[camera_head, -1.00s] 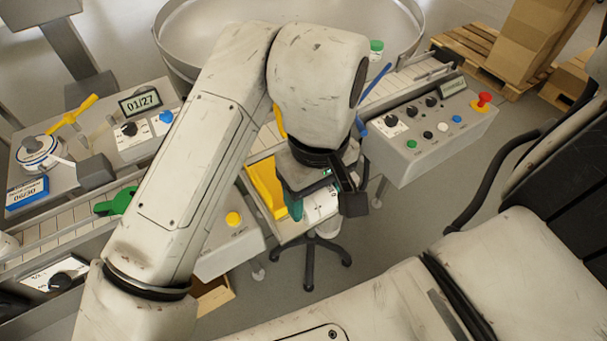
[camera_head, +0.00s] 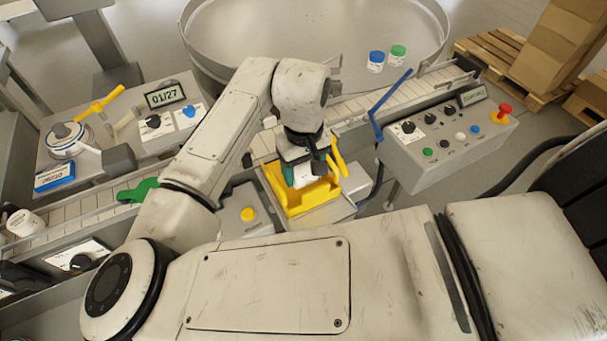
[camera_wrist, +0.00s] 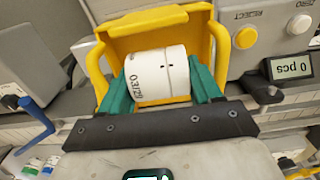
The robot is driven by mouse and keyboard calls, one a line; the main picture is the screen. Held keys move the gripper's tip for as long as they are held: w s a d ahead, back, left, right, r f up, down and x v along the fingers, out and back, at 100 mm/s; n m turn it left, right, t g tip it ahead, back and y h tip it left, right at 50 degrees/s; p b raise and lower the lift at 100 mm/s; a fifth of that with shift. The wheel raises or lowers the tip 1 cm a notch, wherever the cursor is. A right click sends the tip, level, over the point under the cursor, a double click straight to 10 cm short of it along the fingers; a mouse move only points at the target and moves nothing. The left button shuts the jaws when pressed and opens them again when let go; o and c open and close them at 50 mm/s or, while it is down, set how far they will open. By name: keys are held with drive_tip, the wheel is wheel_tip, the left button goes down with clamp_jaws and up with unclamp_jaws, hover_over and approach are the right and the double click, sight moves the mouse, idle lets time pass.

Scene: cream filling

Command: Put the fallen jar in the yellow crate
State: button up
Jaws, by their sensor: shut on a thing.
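The yellow crate (camera_head: 322,200) stands on a small bench in front of the conveyor. It also fills the upper middle of the wrist view (camera_wrist: 125,42), with a handle on each side. My gripper (camera_head: 303,180) is over the crate's opening. In the wrist view its green fingers are shut on a white jar (camera_wrist: 160,76), one at each end. The jar lies sideways across the fingers, with printed digits on its side, inside the crate's outline. It shows as a white patch in the head view. I cannot tell whether it touches the crate's floor.
A conveyor (camera_head: 350,105) runs behind the crate, with a blue-lidded jar (camera_head: 376,62) and a green-lidded jar (camera_head: 397,56) beyond it. A control box (camera_head: 440,140) stands right of the crate. A box with a yellow button (camera_head: 247,214) is close on the left.

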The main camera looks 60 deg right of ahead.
sight(303, 178)
drive_tip(key=shift+f, duration=1.55)
drive_tip(key=shift+f, duration=0.15)
drive_tip(key=o, duration=0.8)
wheel_tip(303, 178, up, 12)
drive_tip(key=shift+r, duration=0.2)
